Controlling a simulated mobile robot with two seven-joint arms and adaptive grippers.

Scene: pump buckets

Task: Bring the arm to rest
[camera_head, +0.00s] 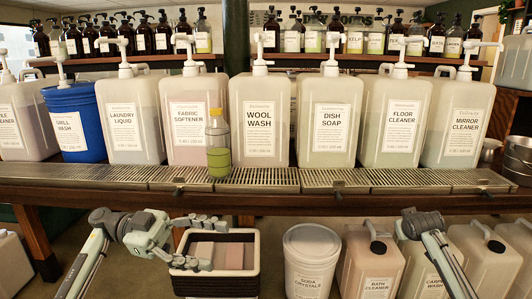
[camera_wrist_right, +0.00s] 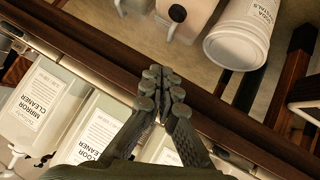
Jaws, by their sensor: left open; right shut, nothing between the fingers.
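My left gripper (camera_head: 214,244) is open and empty in the head view. It is in front of the shelf, level with the black crate, its fingers spread one above the other. My left arm (camera_head: 85,262) comes in from the lower left. My right arm (camera_head: 445,262) shows at the lower right of the head view; its fingers cannot be made out there. In the right wrist view my right gripper (camera_wrist_right: 162,78) is shut, with nothing between its fingertips. A small bottle with green contents (camera_head: 218,155) stands upright on the metal drip tray (camera_head: 270,178), apart from both grippers.
Large pump containers, among them Wool Wash (camera_head: 262,155) and Dish Soap (camera_head: 329,155), line the shelf. Below are a black crate (camera_head: 240,284) with blocks, a white Soda Crystals bucket (camera_head: 311,245) and several jugs, including Bath Cleaner (camera_head: 378,285). The wooden shelf edge (camera_head: 300,203) runs above my arms.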

